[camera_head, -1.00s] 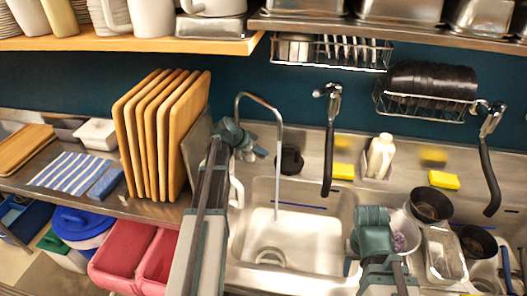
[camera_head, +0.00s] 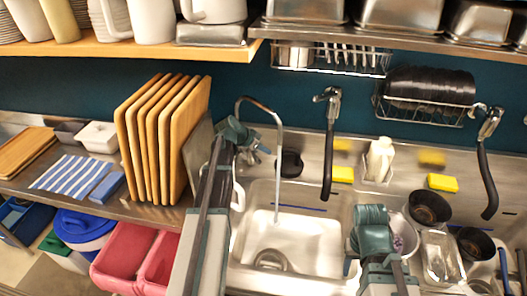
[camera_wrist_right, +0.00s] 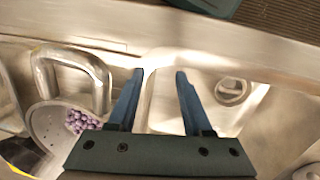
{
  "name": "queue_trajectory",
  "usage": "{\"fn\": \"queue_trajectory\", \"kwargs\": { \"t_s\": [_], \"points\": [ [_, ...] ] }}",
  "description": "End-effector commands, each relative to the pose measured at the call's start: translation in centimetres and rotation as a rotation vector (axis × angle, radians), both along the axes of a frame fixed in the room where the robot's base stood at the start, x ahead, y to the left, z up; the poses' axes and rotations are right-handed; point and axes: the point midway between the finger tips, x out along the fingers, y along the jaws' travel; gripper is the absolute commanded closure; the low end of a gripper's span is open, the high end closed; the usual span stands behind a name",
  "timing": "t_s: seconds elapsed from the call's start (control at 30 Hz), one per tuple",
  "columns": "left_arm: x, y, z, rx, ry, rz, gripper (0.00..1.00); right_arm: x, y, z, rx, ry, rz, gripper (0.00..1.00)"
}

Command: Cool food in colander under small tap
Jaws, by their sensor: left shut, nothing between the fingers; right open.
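The colander (camera_head: 411,246) stands at the right side of the sink, partly hidden by my right arm. In the right wrist view the colander (camera_wrist_right: 46,122) shows a metal loop handle (camera_wrist_right: 72,60) and purple beans (camera_wrist_right: 80,122) inside. The small curved tap (camera_head: 262,101) hangs over the sink (camera_head: 310,245), and a thin stream seems to fall from it into the basin. My left gripper (camera_head: 246,140) is shut and empty beside the tap's base. My right gripper (camera_wrist_right: 160,74) is open, beside the colander's handle, with nothing between its fingers.
Black pots (camera_head: 428,208) and a metal tray (camera_head: 441,258) stand right of the colander. A black hose sprayer (camera_head: 328,150) hangs behind the sink. Cutting boards (camera_head: 160,140) stand upright on the left. The basin is clear apart from its drain (camera_head: 270,260).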

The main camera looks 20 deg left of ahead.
Motion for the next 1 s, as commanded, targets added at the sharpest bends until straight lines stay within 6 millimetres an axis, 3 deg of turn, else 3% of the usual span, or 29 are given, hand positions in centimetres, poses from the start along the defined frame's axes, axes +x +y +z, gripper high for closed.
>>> {"fn": "queue_trajectory", "kwargs": {
  "t_s": [0.03,0.3,0.77,0.87,1.0],
  "points": [
    [-0.8,0.4,1.7,-0.001,0.0,0.001,1.0,0.0,0.0,1.7,0.0,0.0,0.0,0.5],
    [-3.5,2.6,5.4,-0.001,0.001,0.0,1.0,0.0,0.0,5.4,0.0,0.0,0.002,0.5],
    [-4.3,3.4,6.0,-0.001,0.0,-0.002,1.0,0.0,0.0,6.0,0.0,0.0,0.002,0.5],
    [-4.7,2.4,5.8,-0.006,0.019,-0.001,1.0,0.0,0.0,6.0,0.0,0.0,0.002,0.5],
    [-6.9,-2.5,4.5,-0.023,0.135,0.018,1.0,0.0,0.0,6.0,0.0,0.0,0.002,0.5]
  ]
}}
